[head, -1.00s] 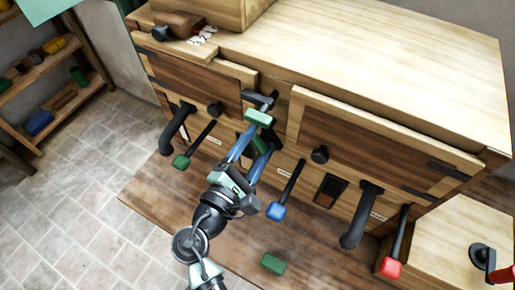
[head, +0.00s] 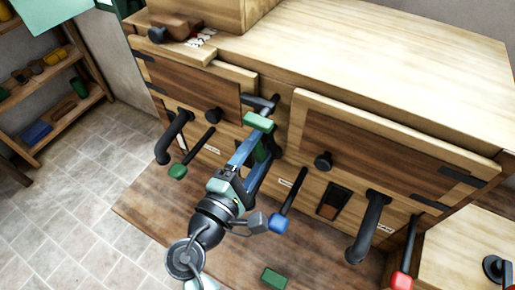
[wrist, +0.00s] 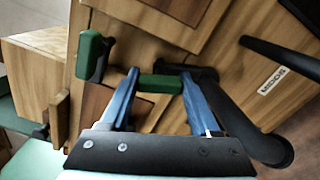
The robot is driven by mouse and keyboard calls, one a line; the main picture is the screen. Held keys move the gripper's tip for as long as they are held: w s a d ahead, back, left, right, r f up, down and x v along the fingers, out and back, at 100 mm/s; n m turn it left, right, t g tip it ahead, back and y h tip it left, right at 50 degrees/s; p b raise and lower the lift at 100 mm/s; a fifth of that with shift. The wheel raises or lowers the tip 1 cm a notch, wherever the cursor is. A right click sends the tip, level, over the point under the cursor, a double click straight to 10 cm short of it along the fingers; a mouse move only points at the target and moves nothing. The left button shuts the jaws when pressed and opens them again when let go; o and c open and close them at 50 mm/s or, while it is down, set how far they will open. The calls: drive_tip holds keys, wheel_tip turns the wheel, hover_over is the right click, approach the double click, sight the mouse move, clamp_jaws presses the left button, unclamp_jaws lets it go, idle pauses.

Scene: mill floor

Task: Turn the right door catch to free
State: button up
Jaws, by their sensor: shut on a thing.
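A wooden cabinet (head: 372,58) carries a left door (head: 190,82) and a right door (head: 375,150). On the post between them is a dark catch with a green end block (head: 258,121). This block also shows at the left in the wrist view (wrist: 90,55). My gripper (head: 258,152) is just below it, shut on a second green handle. In the wrist view this handle (wrist: 160,83) lies across between my two blue fingertips, with a dark arm (wrist: 203,76) running from it to the right. I cannot tell surely which catch is the right one.
Close by are a green-tipped lever (head: 178,171), a blue-tipped lever (head: 279,224), a red-tipped lever (head: 401,280) and thick black handles (head: 368,230). Round black knobs (head: 323,160) sit on the doors. A shelf (head: 50,100) stands at the left beside free tiled floor.

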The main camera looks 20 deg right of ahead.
drive_tip(key=o, duration=1.4)
drive_tip(key=shift+c, duration=0.2)
drive_tip(key=shift+s, duration=0.1)
drive_tip(key=b+v, duration=0.3)
drive_tip(key=v, duration=1)
drive_tip(key=shift+d, duration=0.1)
